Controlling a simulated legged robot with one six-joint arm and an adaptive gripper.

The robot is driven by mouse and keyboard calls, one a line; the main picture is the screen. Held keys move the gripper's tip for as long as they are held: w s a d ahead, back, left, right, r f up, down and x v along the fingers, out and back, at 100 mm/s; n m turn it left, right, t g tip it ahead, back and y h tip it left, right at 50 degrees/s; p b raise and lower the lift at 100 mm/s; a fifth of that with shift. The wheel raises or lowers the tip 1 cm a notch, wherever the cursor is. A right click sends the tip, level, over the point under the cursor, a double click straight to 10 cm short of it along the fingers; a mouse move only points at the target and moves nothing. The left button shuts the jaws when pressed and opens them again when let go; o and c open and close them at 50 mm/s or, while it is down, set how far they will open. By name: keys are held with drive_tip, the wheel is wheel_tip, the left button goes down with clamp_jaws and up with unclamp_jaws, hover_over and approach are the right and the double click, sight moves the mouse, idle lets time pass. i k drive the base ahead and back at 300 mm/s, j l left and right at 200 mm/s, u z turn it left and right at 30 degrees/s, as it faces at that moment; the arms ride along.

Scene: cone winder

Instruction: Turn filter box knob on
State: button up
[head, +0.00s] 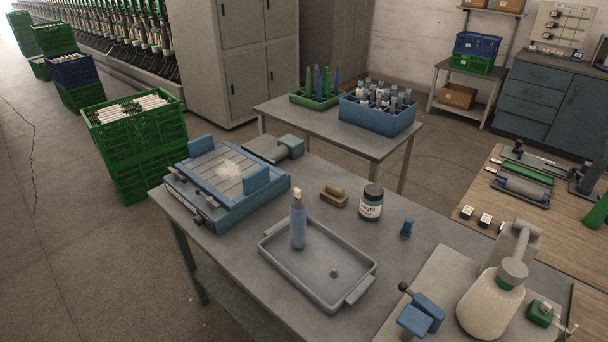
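A blue box with a grey slatted top (226,172), which looks like the filter box, stands on the left end of the grey worktable. A pale tuft of lint (229,171) lies on its slats, with blue blocks at two sides. My gripper is not in view.
The worktable (325,196) also holds a grey tray (310,283) with a blue bottle (298,222), a brush (334,196), a dark-lidded jar (371,203), a blue clamp (422,314) and a large cream bottle (489,303). Green crates (136,153) stand left of the table; the floor nearer is clear.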

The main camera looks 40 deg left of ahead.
sight(199, 219)
drive_tip(key=k+j, duration=0.1)
drive_tip(key=k, duration=0.2)
drive_tip(key=k+j+u, duration=0.1)
drive_tip(key=k, duration=0.2)
drive_tip(key=u, duration=1.9)
drive_tip(key=i+j, duration=0.15)
drive_tip(key=i, duration=0.25)
drive_tip(key=i+j+z, duration=0.1)
drive_tip(key=i, duration=0.3)
drive_tip(key=i+j, duration=0.25)
drive_tip(key=i, duration=0.15)
